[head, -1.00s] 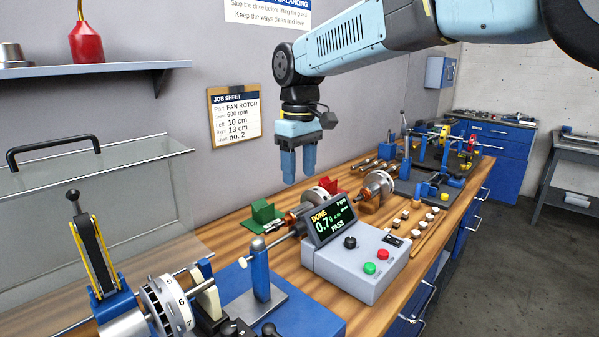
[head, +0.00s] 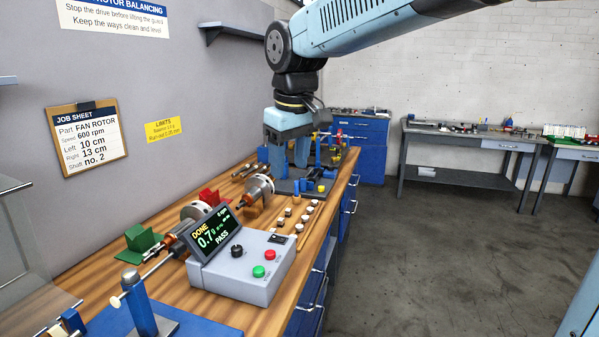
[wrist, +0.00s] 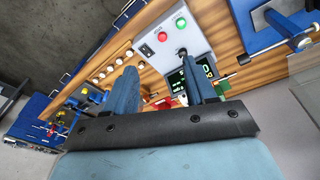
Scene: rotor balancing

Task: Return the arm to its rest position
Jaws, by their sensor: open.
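My gripper (head: 289,158) hangs from my light-blue arm above the wooden bench (head: 226,188), toward its far end, pointing down. Its two fingers are apart with nothing between them. In the wrist view the two blue fingers (wrist: 158,92) stand apart in front of the bench top, and the balancer's control box (wrist: 165,42) shows beyond them. The control box also shows in the head view (head: 240,273), below and nearer than my gripper. Its screen (head: 212,236) reads DONE, 0.7 and PASS.
A clear guard (head: 18,235) is at the left edge. The floor (head: 430,245) at right is open.

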